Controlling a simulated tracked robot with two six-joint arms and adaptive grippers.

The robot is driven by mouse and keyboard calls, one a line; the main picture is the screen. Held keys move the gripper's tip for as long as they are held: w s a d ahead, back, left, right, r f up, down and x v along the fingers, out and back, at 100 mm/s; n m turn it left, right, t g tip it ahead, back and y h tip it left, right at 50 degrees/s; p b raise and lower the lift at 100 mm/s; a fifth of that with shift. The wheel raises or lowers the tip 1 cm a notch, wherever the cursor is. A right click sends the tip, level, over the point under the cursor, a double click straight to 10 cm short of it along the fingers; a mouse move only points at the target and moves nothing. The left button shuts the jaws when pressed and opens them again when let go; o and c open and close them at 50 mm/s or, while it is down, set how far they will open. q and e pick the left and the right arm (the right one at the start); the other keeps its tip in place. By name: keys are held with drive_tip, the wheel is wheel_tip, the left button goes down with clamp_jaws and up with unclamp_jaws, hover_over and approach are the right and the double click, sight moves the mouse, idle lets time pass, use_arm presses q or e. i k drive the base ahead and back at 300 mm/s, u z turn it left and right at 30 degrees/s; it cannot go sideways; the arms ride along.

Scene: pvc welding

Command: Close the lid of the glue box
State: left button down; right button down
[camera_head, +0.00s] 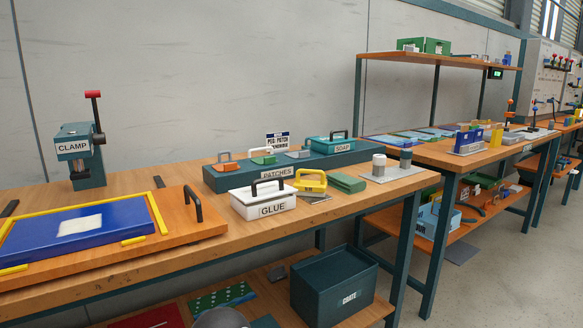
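The glue box (264,207) is a small white box with a GLUE label on its front. It stands on the near wooden workbench, right of the blue board. A white lid with a dark arched handle (267,187) is at its top and looks about level. I cannot tell from here whether the lid sits fully down. Neither of my grippers is in view.
A teal rack labelled PATCHES (281,175) with handled blocks stands behind the glue box. A yellow-handled tool (311,181) and a green cloth (346,183) lie to its right. An orange board with a blue pad (38,235) and a clamp (80,155) are left.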

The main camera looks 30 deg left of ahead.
sight(267, 189)
drive_tip(key=u, duration=0.05)
drive_tip(key=k, duration=1.6)
drive_tip(key=u, duration=0.45)
drive_tip(key=i, duration=1)
drive_tip(key=z, duration=0.05)
